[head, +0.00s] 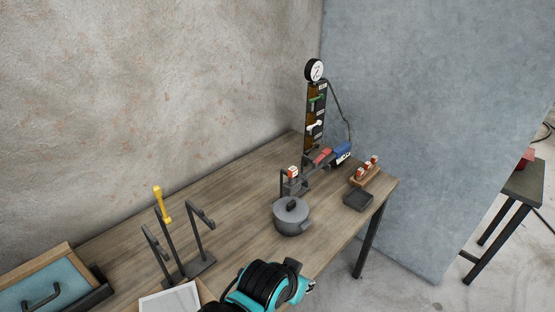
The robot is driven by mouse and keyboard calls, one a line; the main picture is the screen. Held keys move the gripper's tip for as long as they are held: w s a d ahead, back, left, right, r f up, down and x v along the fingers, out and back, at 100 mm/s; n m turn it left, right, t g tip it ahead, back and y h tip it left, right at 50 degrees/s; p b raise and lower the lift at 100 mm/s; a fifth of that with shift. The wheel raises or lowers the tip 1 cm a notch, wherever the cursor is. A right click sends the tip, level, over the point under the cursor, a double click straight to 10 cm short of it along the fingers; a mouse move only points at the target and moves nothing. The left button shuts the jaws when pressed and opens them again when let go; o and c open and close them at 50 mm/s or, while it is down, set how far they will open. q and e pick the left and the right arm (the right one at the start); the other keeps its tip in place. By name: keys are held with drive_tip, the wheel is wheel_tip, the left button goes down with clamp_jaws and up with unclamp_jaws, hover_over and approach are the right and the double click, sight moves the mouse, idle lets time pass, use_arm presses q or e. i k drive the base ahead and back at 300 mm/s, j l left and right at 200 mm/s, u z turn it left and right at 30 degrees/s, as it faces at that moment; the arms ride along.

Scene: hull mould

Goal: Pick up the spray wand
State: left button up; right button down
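No spray wand can be made out for certain. A dark stand (188,270) with upright posts and forked tops is on the wooden table at the lower left. A yellow stick-like piece (161,203) stands upright at its back post; I cannot tell whether it is part of the stand. A teal and black rounded thing with ribbed black bands (266,285) is at the bottom edge, partly cut off; I cannot tell what it is.
A grey lidded pot (291,217) stands mid-table. Behind it is a panel with a round gauge (315,70). A dark tray (358,201) and a wooden block (366,177) are at the right. A blue-topped box (50,285) is at the left. Bare tabletop (225,190) lies between.

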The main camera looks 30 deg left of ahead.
sight(290, 187)
drive_tip(key=u, duration=0.75)
drive_tip(key=i+l+u, duration=0.1)
drive_tip(key=i+l, duration=0.1)
drive_tip(key=l, duration=0.1)
